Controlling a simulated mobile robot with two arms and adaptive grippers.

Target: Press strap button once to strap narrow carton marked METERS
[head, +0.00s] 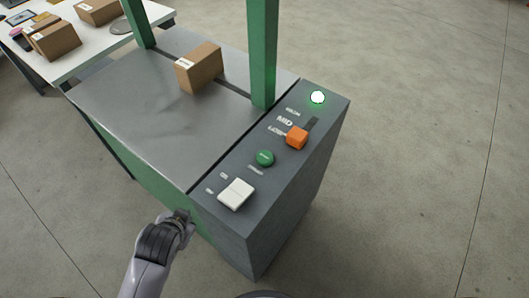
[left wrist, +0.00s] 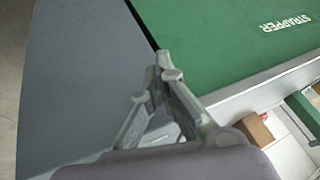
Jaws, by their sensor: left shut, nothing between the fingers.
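A brown carton (head: 198,68) with a white label stands on the grey top of the strapping machine (head: 135,108), at the slot between the green posts. Its label is too small to read. A round green button (head: 265,158) sits on the dark control panel, between an orange slider (head: 297,137) and a white rocker switch (head: 236,194). My left gripper (head: 182,215) is beside the machine's near side, below and left of the rocker switch, apart from the button. In the left wrist view its fingertips (left wrist: 165,64) are together and empty. My right gripper is out of view.
A lamp (head: 317,97) glows green at the panel's far end. Green posts (head: 263,55) rise beside the carton. A white table (head: 80,50) with several cartons stands at upper left. The floor right of the machine is clear.

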